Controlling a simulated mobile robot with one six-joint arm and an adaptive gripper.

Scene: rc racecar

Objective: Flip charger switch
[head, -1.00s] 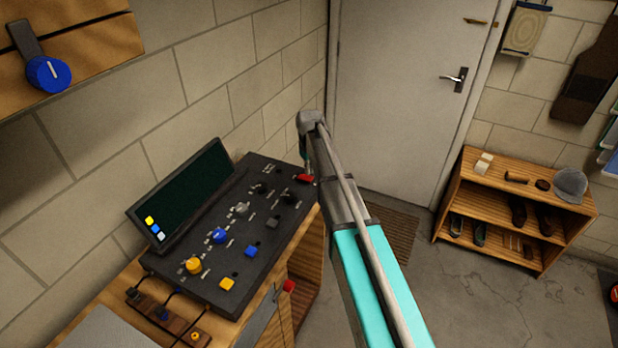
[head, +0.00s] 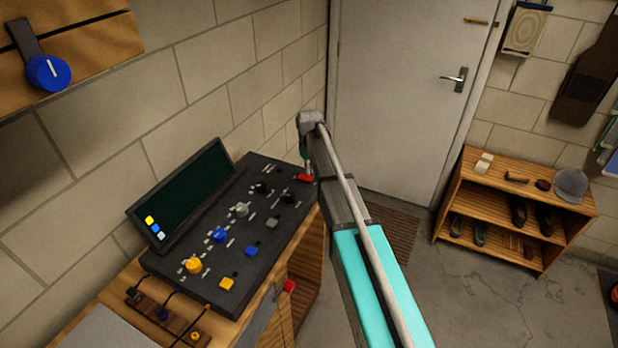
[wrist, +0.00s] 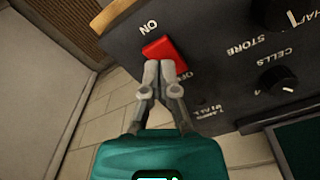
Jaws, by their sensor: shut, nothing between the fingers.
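The charger (head: 225,290) is a dark panel with knobs, buttons and a raised screen on a wooden cabinet at the left of the head view. Its red switch (head: 305,178) is at the panel's far right corner. In the wrist view the red switch (wrist: 166,52) lies between the labels "ON" and "OFF". My gripper (wrist: 166,66) is shut and empty, with its fingertips at the switch's lower edge, on the "OFF" side. They look to be touching or very close; I cannot tell which. In the head view my arm mostly hides the gripper.
A black knob (wrist: 277,80) sits right of the switch in the wrist view. The screen (head: 185,195) stands along the panel's wall side. A block wall is behind it, and a door (head: 395,90) and wooden shelf (head: 515,185) are farther off. Floor is open to the right.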

